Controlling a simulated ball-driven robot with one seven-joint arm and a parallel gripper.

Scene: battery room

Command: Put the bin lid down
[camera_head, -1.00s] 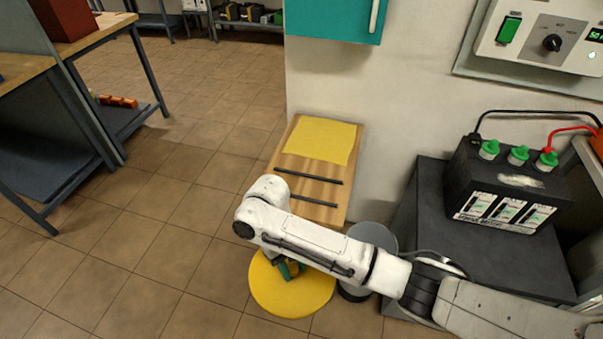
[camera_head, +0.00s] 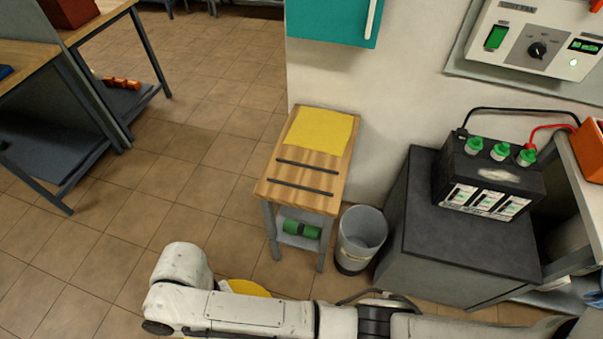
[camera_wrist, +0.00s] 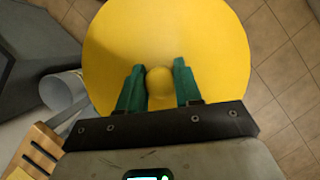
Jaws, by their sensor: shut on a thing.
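The yellow round bin lid (camera_wrist: 205,40) fills much of the wrist view. My gripper (camera_wrist: 159,85) is shut on the lid's round knob (camera_wrist: 159,80), with a green finger on each side of it. In the head view only a sliver of the lid (camera_head: 246,287) shows behind my arm, and my gripper is hidden there. The grey bin (camera_head: 360,240) stands open on the floor, right of the small wooden table, with no lid on it. The bin (camera_wrist: 62,90) also shows in part at the left of the wrist view, apart from the lid.
The small wooden table (camera_head: 268,190) bears a yellow cloth (camera_head: 320,128) and two dark strips, with a green roll (camera_head: 301,229) on its lower shelf. A dark cabinet (camera_head: 440,235) with a battery (camera_head: 490,175) stands at right. Tiled floor at left is clear.

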